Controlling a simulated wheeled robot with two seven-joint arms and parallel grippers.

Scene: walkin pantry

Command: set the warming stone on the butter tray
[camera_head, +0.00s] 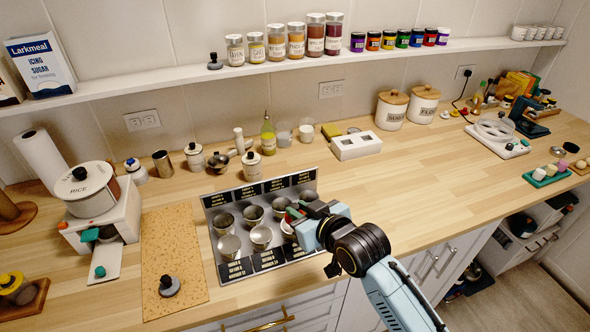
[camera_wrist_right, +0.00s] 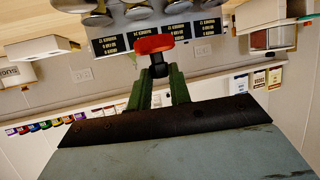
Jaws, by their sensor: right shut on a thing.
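My right gripper (camera_head: 298,215) is over the right side of a metal rack (camera_head: 213,203) of steel cups. In the right wrist view, its green fingers (camera_wrist_right: 158,88) are shut on the dark knob of a red disc (camera_wrist_right: 154,44). I cannot tell whether this red disc is the warming stone. A grey disc with a dark knob (camera_head: 169,286) lies on a speckled tan board (camera_head: 172,235) left of the rack. No tray is clearly marked as the butter tray. A green tray (camera_head: 548,183) with pale round pieces sits far right. My left gripper is not in view.
Jars and a pestle line the wall under a shelf (camera_head: 150,84). Lidded canisters (camera_head: 391,110) stand back right. The counter (camera_head: 430,180) right of my arm is clear.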

